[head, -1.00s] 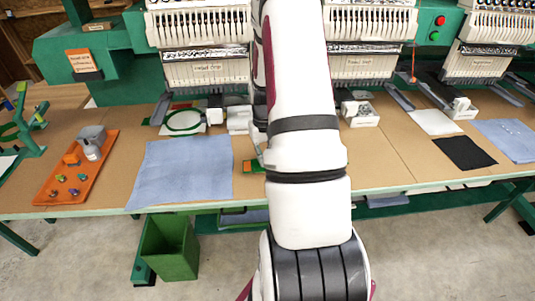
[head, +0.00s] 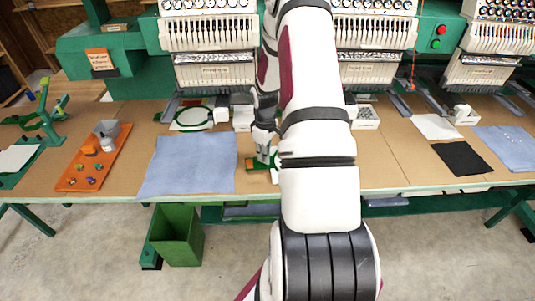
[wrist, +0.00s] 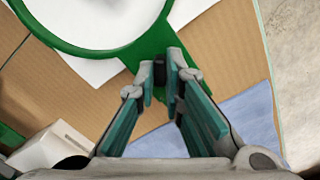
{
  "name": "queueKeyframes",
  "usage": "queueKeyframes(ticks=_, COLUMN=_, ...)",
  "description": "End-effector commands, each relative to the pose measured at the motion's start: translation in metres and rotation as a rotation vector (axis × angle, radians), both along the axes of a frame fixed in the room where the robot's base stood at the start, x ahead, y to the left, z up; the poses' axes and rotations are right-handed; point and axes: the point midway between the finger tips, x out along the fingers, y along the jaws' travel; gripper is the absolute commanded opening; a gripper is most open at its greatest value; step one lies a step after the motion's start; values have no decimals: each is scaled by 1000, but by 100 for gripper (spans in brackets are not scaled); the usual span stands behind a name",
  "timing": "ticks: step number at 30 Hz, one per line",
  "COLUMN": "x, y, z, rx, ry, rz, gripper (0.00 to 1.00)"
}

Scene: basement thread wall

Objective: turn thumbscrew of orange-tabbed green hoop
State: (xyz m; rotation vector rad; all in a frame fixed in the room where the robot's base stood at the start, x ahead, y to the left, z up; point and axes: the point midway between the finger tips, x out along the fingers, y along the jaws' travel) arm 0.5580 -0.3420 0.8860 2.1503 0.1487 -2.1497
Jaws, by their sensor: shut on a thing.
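In the wrist view a green hoop (wrist: 140,52) with white cloth inside lies at the top. Its green clamp end reaches my gripper (wrist: 165,76). The fingers are shut on a small black thumbscrew (wrist: 159,71) at that end. In the head view my gripper (head: 267,157) points down at the table, beside my arm. A green piece with an orange part (head: 255,164) shows by the fingertips there. My arm hides most of what lies to its right, and the wrist view shows no orange tab.
A blue cloth (head: 188,165) lies left of my gripper. Another green hoop (head: 193,118) lies behind it, near the embroidery machines (head: 210,70). An orange tray (head: 75,178) with small parts is at the left. The table's front edge (head: 200,200) is near, with a green bin (head: 176,237) below.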

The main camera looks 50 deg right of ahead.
Motion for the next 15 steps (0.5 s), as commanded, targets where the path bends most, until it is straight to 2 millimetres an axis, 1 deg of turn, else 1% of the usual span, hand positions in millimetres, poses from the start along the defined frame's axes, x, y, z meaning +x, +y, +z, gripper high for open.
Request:
queueKeyframes(ticks=6, x=0, y=0, z=0, rx=0, ry=0, rz=39, gripper=0)
queueKeyframes(ticks=15, x=0, y=0, z=0, rx=0, ry=0, rz=45, gripper=0)
